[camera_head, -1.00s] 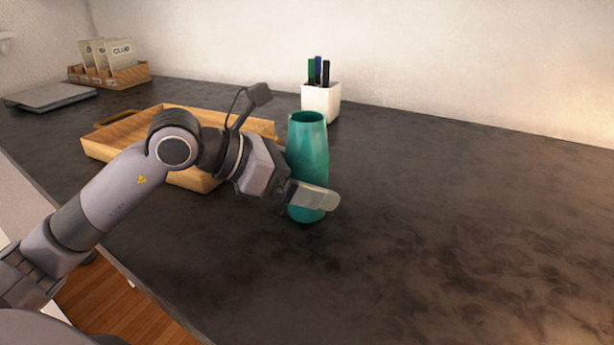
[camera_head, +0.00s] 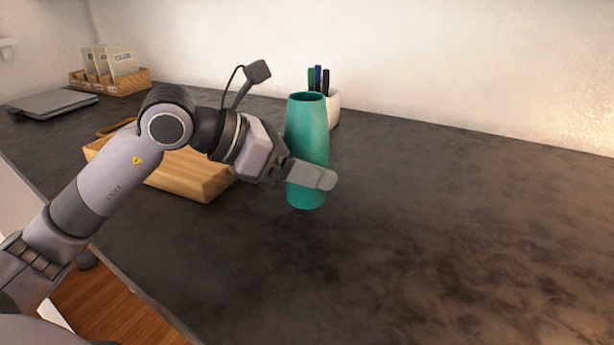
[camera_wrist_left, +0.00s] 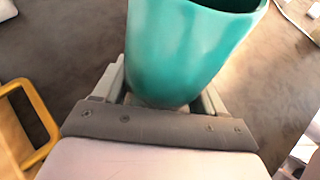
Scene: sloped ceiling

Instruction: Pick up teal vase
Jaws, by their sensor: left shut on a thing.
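The teal vase (camera_head: 307,128) is upright in my left gripper (camera_head: 312,176), which is shut on its lower half. One finger crosses the front of the vase; the other finger is hidden behind it in the head view. The vase appears to be held a little above the dark countertop. In the left wrist view the vase (camera_wrist_left: 185,50) fills the top middle, between the two fingers, with its open mouth at the upper right. My right gripper is not in view.
A wooden tray (camera_head: 185,178) lies behind my left arm. A white pen holder (camera_head: 334,108) with several pens stands just behind the vase. A wooden card box (camera_head: 125,82) and a grey laptop-like slab (camera_head: 52,103) are at the far left. The countertop (camera_head: 450,220) to the right is clear.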

